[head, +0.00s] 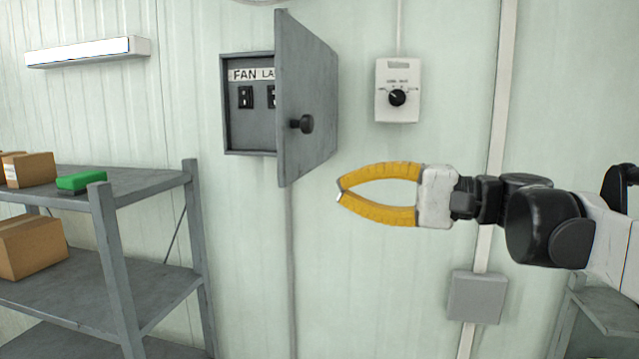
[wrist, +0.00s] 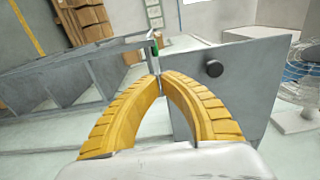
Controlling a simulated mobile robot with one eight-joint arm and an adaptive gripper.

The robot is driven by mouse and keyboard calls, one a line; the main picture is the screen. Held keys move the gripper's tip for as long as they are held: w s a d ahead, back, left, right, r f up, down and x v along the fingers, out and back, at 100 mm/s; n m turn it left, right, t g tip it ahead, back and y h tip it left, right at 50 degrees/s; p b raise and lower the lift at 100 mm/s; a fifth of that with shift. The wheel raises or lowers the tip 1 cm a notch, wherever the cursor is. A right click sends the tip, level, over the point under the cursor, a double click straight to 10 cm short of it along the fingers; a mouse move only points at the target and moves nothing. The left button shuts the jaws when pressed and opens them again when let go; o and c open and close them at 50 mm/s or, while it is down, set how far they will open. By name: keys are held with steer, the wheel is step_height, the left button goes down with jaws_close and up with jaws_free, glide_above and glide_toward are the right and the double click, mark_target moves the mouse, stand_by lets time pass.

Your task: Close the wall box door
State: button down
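The grey wall box (head: 250,140) hangs on the wall, with a FAN label and dark switches inside. Its grey door (head: 320,100) stands open, swung out from the right side of the box and hiding part of the inside. A black knob (head: 306,124) is on the door's outer face. The door also shows at right in the wrist view (wrist: 228,110), with its knob (wrist: 214,68). My gripper (head: 340,190) has yellow fingers with their tips together and nothing visible between them. It is right of the door, lower than the knob, and appears apart from the door.
A grey shelf rack (head: 105,240) at left holds cardboard boxes (head: 30,247) and a green item (head: 80,181). A white dial control (head: 397,90) is on the wall right of the door. A grey box (head: 476,297) is low on the wall. A fan (wrist: 300,75) shows at right.

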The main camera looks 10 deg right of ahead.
mark_target(288, 186)
steer(key=p+x, duration=0.1)
steer(key=x, duration=0.6)
steer(key=shift+a+p, duration=0.2)
steer(key=shift+p, duration=0.15)
steer(key=shift+a, duration=0.35)
